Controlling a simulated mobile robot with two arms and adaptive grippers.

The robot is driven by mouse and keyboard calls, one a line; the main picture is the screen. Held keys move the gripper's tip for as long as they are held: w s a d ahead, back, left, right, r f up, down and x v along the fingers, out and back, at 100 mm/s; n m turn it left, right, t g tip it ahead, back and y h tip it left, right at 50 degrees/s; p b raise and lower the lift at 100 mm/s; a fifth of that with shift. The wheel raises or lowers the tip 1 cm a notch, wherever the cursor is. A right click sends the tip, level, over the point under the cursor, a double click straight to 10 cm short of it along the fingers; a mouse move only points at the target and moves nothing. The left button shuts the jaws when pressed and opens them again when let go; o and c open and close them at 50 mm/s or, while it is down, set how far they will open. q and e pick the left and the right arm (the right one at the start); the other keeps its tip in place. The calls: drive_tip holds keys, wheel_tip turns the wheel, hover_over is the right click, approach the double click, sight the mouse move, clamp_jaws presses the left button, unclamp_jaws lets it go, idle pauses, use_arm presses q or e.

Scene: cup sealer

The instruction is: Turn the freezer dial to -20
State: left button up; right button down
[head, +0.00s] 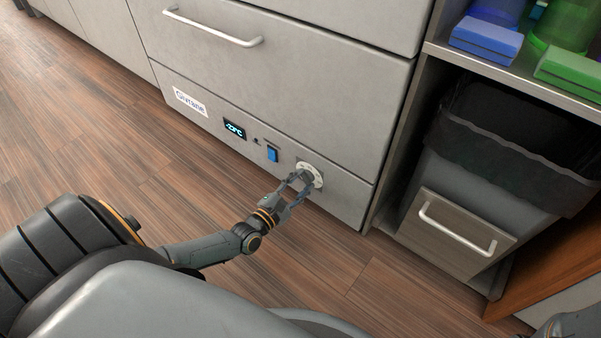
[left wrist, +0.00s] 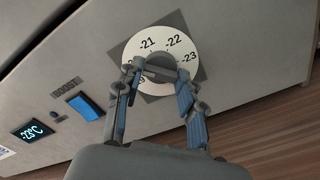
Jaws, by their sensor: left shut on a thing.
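The freezer dial (head: 316,174) is a white disc low on the front of the grey freezer unit, at the right end of its control strip. In the left wrist view the dial (left wrist: 143,52) shows the numbers -21, -22 and -23 around a grey knob; the lower-left numbers are partly hidden by a finger. My left gripper (head: 303,180) is at the dial, its fingers shut on the knob from both sides; it also shows in the left wrist view (left wrist: 160,76). The lit display (left wrist: 33,131) appears to read -23°C.
A blue switch (head: 272,153) sits left of the dial, below a BOOST label in the left wrist view. A drawer with a white handle (head: 212,27) is above. A bin with a black liner (head: 497,150) stands to the right. The wooden floor in front is clear.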

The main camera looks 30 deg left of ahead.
use_arm(q)
drive_tip(key=shift+n, duration=0.6)
drive_tip(key=o, duration=1.2)
drive_tip(key=shift+c, duration=0.2)
drive_tip(key=s+a, duration=0.1)
drive_tip(key=s, duration=1.1)
